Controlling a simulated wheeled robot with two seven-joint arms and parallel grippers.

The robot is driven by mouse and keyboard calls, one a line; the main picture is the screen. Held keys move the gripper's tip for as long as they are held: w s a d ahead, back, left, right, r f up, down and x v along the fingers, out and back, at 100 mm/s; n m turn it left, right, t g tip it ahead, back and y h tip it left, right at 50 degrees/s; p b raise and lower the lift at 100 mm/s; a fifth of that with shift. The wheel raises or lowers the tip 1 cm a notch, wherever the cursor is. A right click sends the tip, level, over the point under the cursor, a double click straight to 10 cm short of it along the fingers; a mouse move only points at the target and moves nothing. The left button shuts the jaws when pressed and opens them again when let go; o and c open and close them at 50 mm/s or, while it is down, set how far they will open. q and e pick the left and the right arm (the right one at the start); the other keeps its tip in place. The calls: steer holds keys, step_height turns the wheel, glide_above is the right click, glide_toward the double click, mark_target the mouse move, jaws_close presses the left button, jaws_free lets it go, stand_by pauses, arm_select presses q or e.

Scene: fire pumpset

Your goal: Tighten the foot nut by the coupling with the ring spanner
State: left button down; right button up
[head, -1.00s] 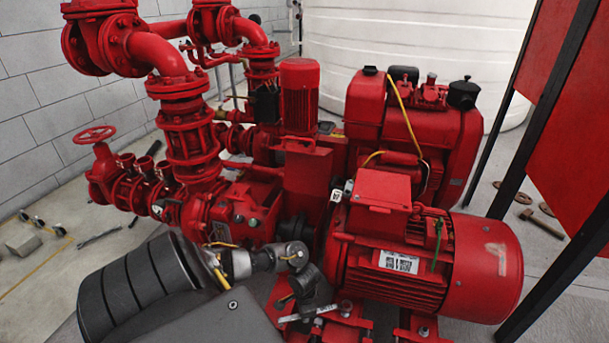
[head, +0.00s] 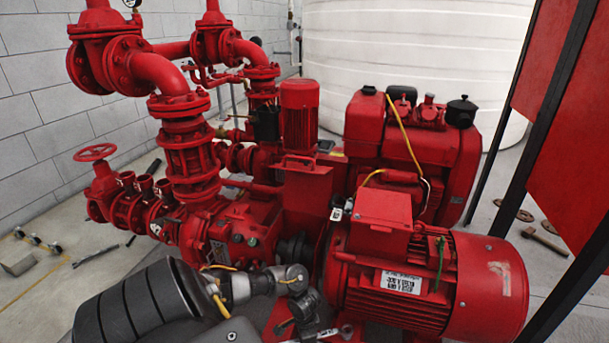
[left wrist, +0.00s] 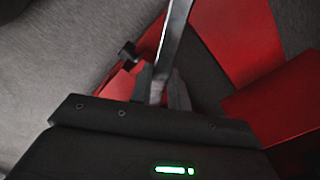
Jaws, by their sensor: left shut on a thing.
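The ring spanner is a bright steel bar. In the left wrist view the spanner (left wrist: 174,38) runs from between my fingers up out of the picture, so its far end is hidden there. My left gripper (left wrist: 160,90) is shut on it. In the head view the spanner (head: 322,334) shows as a short light strip at the bottom edge, low beside the motor foot. A foot bolt with its nut (head: 347,330) stands on the red base close to the spanner. I cannot tell whether the ring is around it. The coupling (head: 293,250) is partly hidden. My right gripper is not in view.
The red motor (head: 430,285) stands right of my left gripper, and the red pump (head: 225,235) stands behind my arm. A red panel on black posts (head: 560,190) bounds the right side. Tools lie on the floor at left and right.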

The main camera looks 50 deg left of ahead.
arm_select(q)
steer(key=shift+f+b, duration=0.9)
steer(key=shift+f, duration=0.4)
steer(key=shift+a, duration=0.1)
steer(key=w+a+m+b, duration=0.5)
steer(key=w+a+m, duration=0.1)
steer(key=a+m, duration=0.1)
steer(key=shift+b, duration=0.3)
stand_by(0.9)
steer(key=shift+w+a, duration=0.1)
steer(key=shift+s+d+p, duration=0.25)
steer(key=shift+s+p, duration=0.1)
steer(key=shift+p, duration=0.4)
stand_by(0.6)
